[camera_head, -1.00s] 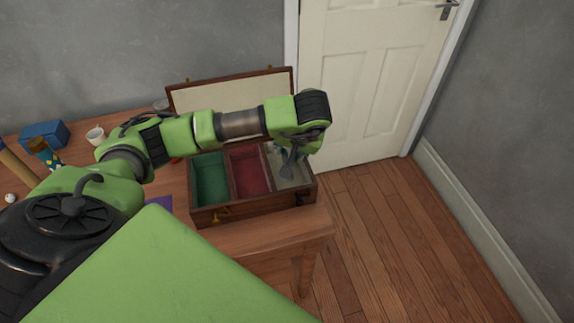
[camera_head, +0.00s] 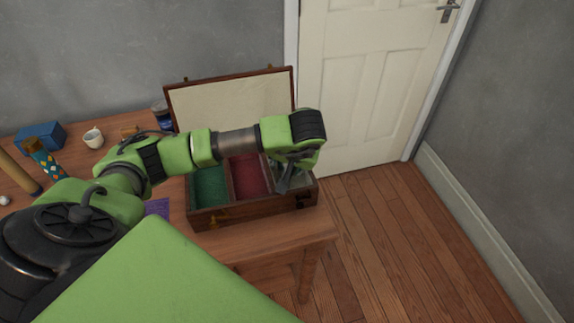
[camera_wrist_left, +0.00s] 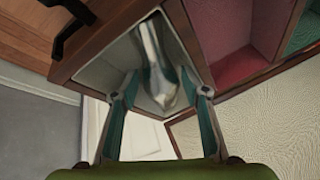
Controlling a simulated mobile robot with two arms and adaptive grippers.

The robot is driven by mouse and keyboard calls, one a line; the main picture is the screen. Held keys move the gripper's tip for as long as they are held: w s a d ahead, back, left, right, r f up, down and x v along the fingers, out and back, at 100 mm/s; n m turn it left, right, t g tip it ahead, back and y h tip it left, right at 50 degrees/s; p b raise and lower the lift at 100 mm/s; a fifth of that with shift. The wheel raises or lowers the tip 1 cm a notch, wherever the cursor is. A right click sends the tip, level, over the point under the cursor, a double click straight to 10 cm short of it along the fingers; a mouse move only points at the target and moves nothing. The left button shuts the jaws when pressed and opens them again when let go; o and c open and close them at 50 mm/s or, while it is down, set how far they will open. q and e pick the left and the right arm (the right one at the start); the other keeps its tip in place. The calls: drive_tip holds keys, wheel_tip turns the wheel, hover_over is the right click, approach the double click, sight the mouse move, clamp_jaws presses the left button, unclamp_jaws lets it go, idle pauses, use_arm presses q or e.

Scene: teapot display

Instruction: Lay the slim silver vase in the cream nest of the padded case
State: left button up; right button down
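The slim silver vase (camera_wrist_left: 157,65) lies in the cream nest (camera_wrist_left: 103,75) of the padded case, seen in the left wrist view. My left gripper (camera_wrist_left: 160,88) has its two fingers apart, one on each side of the vase, with gaps showing. In the head view my left gripper (camera_head: 286,181) points down into the right-hand compartment of the padded case (camera_head: 245,210), and my wrist hides much of that nest and the vase. My right gripper is not in view.
The case's open lid (camera_head: 228,98) stands behind my left forearm. Its green compartment (camera_head: 210,188) and red compartment (camera_head: 248,177) look empty.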

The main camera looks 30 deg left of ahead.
use_arm(q)
drive_tip(key=shift+d+r, duration=0.15)
drive_tip(key=shift+r, duration=0.4)
drive_tip(key=p+v, duration=0.1)
drive_tip(key=v, duration=1)
drive_tip(key=shift+s+r, duration=0.2)
drive_tip(key=shift+f, duration=0.1)
